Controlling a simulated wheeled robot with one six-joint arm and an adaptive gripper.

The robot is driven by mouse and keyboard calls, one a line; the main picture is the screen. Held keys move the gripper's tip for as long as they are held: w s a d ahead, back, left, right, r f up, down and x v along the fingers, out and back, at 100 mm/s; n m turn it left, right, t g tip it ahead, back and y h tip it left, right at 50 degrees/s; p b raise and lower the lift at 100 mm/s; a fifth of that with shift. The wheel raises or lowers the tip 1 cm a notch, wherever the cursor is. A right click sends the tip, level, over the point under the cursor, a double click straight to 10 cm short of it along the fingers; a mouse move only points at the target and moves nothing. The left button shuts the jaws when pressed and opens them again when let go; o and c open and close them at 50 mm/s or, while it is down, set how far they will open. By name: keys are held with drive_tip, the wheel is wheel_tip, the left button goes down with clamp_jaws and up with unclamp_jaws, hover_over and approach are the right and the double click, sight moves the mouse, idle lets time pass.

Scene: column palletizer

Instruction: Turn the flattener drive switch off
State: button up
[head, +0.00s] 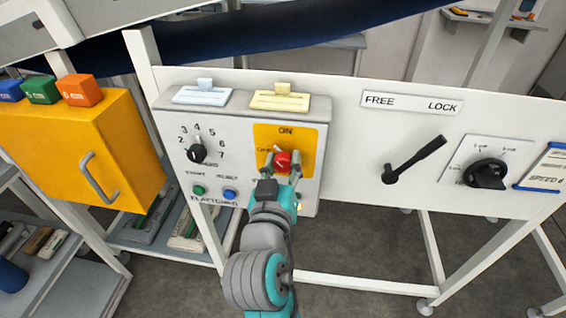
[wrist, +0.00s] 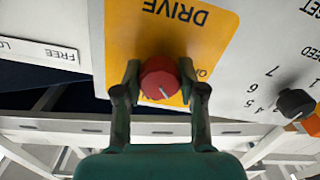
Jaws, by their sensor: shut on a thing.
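The flattener drive switch (head: 283,161) is a red round knob on a yellow plate (head: 302,138) on the grey control box. In the head view "ON" shows above it; the other lettering is partly covered by my gripper. In the wrist view the red knob (wrist: 160,79) has a pale pointer line slanting toward the lower right, and the plate reads "DRIVE", upside down. My gripper (head: 281,168) has one finger on each side of the knob and is shut on it. The fingers also show in the wrist view (wrist: 160,88).
A black numbered dial (head: 197,154), a green button (head: 198,190) and a blue button (head: 230,194) sit left of the switch. A black lever (head: 415,160) under a FREE/LOCK label (head: 411,103) and another black knob (head: 485,173) are to the right. A yellow cabinet (head: 125,140) stands at left.

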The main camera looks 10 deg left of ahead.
drive_tip(key=n, duration=0.4)
drive_tip(key=shift+n, duration=0.3)
drive_tip(key=n, duration=0.4)
drive_tip(key=shift+n, duration=0.4)
drive_tip(key=o, duration=1.2)
drive_tip(key=shift+c, duration=0.2)
drive_tip(key=s, duration=1.2)
drive_tip(key=shift+a, duration=0.25)
